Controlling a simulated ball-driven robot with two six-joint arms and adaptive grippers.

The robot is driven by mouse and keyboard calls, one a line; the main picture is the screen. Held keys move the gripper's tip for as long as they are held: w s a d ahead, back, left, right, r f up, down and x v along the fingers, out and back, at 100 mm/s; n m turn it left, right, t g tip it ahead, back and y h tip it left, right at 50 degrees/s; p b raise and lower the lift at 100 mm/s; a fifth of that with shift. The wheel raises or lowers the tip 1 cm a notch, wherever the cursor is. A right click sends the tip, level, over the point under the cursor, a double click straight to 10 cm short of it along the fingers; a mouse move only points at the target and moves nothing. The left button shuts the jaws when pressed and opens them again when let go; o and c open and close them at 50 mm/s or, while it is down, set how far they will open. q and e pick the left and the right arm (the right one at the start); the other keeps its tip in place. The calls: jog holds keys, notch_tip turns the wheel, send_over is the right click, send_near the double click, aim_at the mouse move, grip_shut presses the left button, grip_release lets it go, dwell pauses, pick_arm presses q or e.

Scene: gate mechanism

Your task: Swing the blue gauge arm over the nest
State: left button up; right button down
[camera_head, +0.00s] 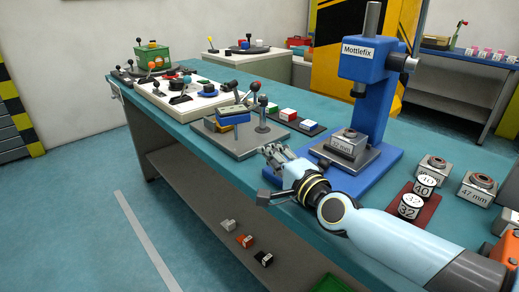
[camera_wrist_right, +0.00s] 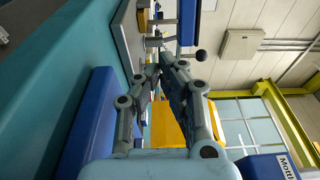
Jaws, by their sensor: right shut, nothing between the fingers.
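The blue gauge arm (camera_head: 234,118) sits on the grey baseplate (camera_head: 246,146) on the bench, with a tan and grey piece close against it. The nest cannot be told apart clearly; parts around the arm may hide it. A post with a black ball knob (camera_head: 255,87) stands beside the arm. My right gripper (camera_head: 272,152) is at the near right edge of the baseplate, apart from the gauge arm. In the right wrist view its fingers (camera_wrist_right: 165,62) are together and empty; a blue bar (camera_wrist_right: 188,22) shows beyond them. My left gripper is out of view.
The blue Mottlefix press (camera_head: 372,95) stands right of my gripper, holding a 32 mm block (camera_head: 348,143). Numbered pieces (camera_head: 412,203) and grey blocks sit at right.

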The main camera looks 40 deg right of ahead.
aim_at(243, 110)
jog(key=w, duration=0.5)
jog(key=w+d+b, duration=0.1)
jog(key=w, duration=0.2)
jog(key=shift+w+f, duration=0.1)
jog(key=shift+w, duration=0.4)
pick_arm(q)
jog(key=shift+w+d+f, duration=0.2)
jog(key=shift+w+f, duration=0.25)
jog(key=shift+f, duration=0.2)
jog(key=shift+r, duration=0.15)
